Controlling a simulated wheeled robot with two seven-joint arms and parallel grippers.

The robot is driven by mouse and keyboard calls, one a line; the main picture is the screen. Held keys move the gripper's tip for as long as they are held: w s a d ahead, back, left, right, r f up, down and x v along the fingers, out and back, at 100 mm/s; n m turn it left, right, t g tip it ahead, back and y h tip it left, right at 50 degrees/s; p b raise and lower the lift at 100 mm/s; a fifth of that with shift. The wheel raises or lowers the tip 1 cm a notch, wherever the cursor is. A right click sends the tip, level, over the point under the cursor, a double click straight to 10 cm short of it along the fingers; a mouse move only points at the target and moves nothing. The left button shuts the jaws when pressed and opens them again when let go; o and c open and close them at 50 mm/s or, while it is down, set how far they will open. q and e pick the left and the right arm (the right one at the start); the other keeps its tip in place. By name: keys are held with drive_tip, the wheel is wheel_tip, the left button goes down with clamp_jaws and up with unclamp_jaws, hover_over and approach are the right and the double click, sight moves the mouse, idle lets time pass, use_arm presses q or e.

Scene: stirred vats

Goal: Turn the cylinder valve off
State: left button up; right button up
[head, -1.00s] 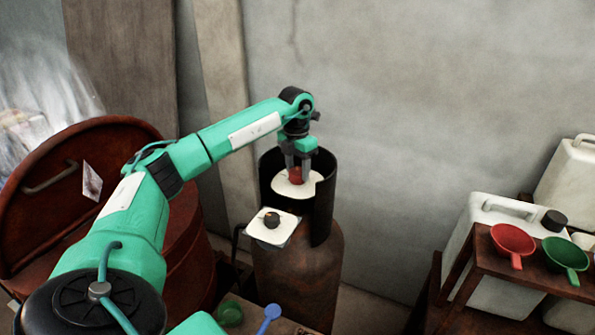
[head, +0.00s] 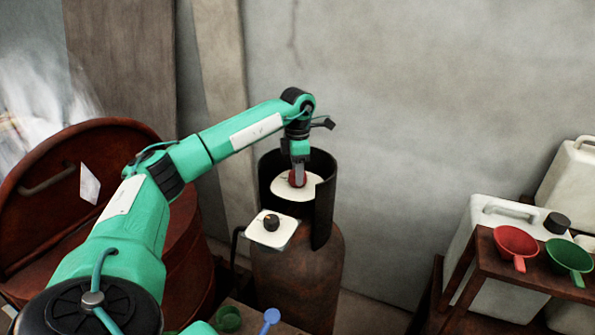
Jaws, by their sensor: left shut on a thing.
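The gas cylinder (head: 297,275) is rusty brown and stands upright against the wall. A dark open collar (head: 322,215) rises around its top. Inside the collar a red valve knob (head: 296,180) sits over a white plate (head: 300,190). My left gripper (head: 298,178) points straight down into the collar and is shut on the red valve knob, covering part of it. My right gripper is not in view.
A white plate with a black knob (head: 271,222) sits at the cylinder's front left. A red-brown drum with a raised lid (head: 60,215) is at left. Red (head: 515,243) and green (head: 568,257) funnels sit on a wooden rack at right, beside white jugs (head: 490,215).

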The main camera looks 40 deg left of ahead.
use_arm(q)
drive_tip(key=shift+r, duration=0.1)
idle(0.3)
drive_tip(key=o, duration=1)
